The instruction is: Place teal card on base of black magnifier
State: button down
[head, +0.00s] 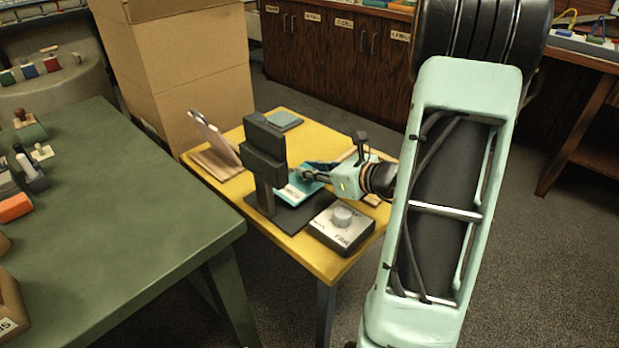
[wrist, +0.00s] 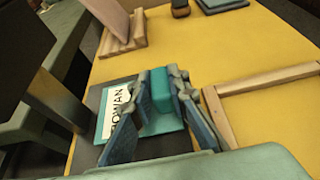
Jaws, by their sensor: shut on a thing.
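My gripper (head: 314,173) is shut on that block, one finger on each side. The black magnifier (head: 264,155) stands upright on the yellow table, its dark flat base (head: 290,218) spreading towards the card. In the wrist view the card (wrist: 148,126) lies over the base (wrist: 165,146), near the post. I cannot tell whether the card touches the base or hangs just above it. My fingers hide part of the card.
A grey box with a knob (head: 342,228) sits at the table's front, close to the base. A wooden frame (wrist: 265,80) lies right of my gripper. A green table (head: 130,210) stands left.

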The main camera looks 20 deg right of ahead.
jog(key=shift+f, duration=0.75)
jog(key=shift+f, duration=0.15)
jog(key=c, duration=1.8)
grip_release()
jog(key=shift+c, duration=0.2)
jog(key=shift+r, duration=0.2)
jog(key=p+v, duration=0.2)
jog(key=v, duration=1)
